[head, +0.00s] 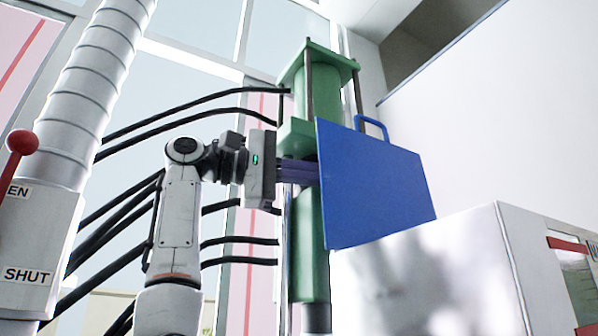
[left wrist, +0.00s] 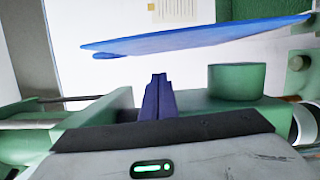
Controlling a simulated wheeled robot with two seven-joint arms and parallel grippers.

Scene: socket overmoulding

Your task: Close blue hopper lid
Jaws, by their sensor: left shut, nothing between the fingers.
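The blue lid (head: 372,188) stands raised and tilted in the head view, with a blue loop handle (head: 371,124) on its upper edge. Its lower edge is above a white box (head: 430,285). My left gripper (head: 312,172) is shut and empty, its dark purple fingers pointing right at the lid's left edge, where the lid may hide the tips. In the left wrist view the lid (left wrist: 195,39) shows as a thin blue slab beyond the shut fingers (left wrist: 159,78), with a small visible gap. My right gripper is not in view.
A green machine column (head: 313,250) with rods stands right behind my left gripper. Several black hoses (head: 195,103) run to it from a ribbed white duct (head: 95,85). A red-knobbed lever (head: 22,142) is at far left. A white wall fills the right.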

